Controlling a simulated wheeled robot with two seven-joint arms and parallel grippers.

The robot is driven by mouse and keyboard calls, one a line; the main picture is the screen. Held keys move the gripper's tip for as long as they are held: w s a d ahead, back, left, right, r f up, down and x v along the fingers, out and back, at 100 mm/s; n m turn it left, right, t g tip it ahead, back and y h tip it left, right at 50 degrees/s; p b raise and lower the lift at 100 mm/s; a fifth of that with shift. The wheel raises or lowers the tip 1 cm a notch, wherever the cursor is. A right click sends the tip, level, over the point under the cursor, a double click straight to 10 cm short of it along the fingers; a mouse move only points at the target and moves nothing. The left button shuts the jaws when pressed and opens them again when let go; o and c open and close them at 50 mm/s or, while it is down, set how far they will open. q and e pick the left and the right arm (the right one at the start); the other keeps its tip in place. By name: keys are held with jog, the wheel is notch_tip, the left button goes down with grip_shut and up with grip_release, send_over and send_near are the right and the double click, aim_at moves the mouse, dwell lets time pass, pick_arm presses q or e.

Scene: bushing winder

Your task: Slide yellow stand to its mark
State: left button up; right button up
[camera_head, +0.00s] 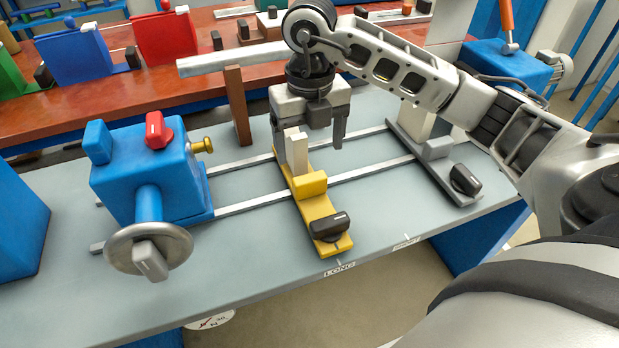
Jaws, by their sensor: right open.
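The yellow stand (309,186) straddles the two pale rails on the grey bench, with a black knob (330,226) at its near end and a pale upright post (297,150). Its near end lies beside the tick above the LONG label (339,270); exact alignment is hard to tell. A second label (407,242) with a tick lies farther right on the bench edge. My right gripper (311,145) points down over the stand's far part, fingers apart, with the post between them near the left finger. Contact cannot be told. My left gripper is out of view.
A blue winder head (140,175) with a handwheel (150,248) stands left on the rails (250,196). A grey stand (437,150) with a black knob sits to the right. The rails between the yellow and grey stands are clear. A brown post (237,108) stands behind.

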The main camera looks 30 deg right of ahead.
aim_at(310, 178)
notch_tip(310, 178, down, 9)
jog(key=shift+r, duration=0.1)
dwell(0.3)
